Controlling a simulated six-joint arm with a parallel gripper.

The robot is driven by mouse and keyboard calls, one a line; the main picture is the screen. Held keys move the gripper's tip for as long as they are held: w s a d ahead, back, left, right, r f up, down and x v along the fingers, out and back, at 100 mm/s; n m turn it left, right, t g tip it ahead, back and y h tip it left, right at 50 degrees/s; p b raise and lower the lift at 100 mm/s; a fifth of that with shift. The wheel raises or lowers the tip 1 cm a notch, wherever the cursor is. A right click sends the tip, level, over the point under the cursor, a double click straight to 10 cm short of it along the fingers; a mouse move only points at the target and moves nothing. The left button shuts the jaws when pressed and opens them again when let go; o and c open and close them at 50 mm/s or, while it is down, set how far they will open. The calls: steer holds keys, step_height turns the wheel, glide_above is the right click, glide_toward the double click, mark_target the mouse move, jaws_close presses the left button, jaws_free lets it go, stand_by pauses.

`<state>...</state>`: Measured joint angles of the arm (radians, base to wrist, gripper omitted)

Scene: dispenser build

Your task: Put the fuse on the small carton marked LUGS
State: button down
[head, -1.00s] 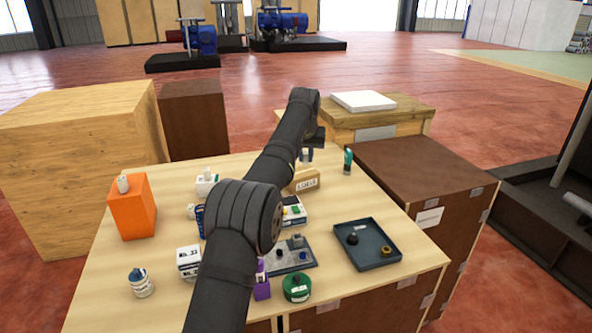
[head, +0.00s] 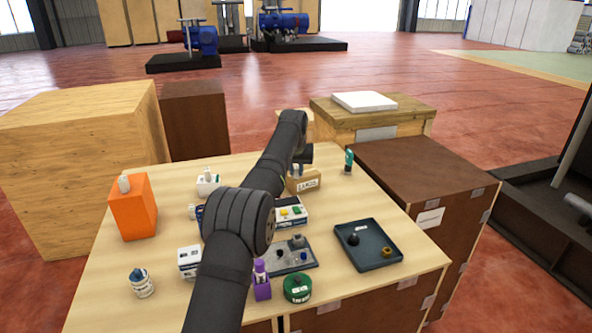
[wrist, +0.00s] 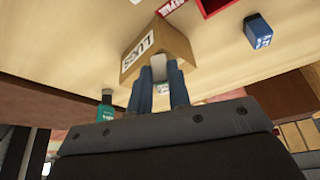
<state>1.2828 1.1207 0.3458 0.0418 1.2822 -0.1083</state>
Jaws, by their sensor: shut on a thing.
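The small tan carton marked LUGS (head: 304,184) stands toward the far side of the table, partly hidden by my arm. It also shows in the wrist view (wrist: 163,42), with its lettering upside down. My gripper (wrist: 162,84) is shut on the fuse (wrist: 158,68), a pale grey piece between the two blue-grey fingers. In the head view the fuse (head: 297,171) shows at the carton's top, toward its left part. I cannot tell whether it touches the carton. My arm hides most of the gripper in the head view.
A teal bottle (head: 348,162) stands right of the carton. A white device with coloured buttons (head: 291,222) is in front of it. A dark tray (head: 343,247) lies at front right, and an orange block (head: 132,212) stands at left. The table between carton and tray is clear.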

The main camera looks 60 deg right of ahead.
steer(key=shift+f, duration=0.1)
steer(key=c, duration=1.3)
jaws_free()
steer(key=shift+c, duration=0.2)
steer(key=v, duration=1.2)
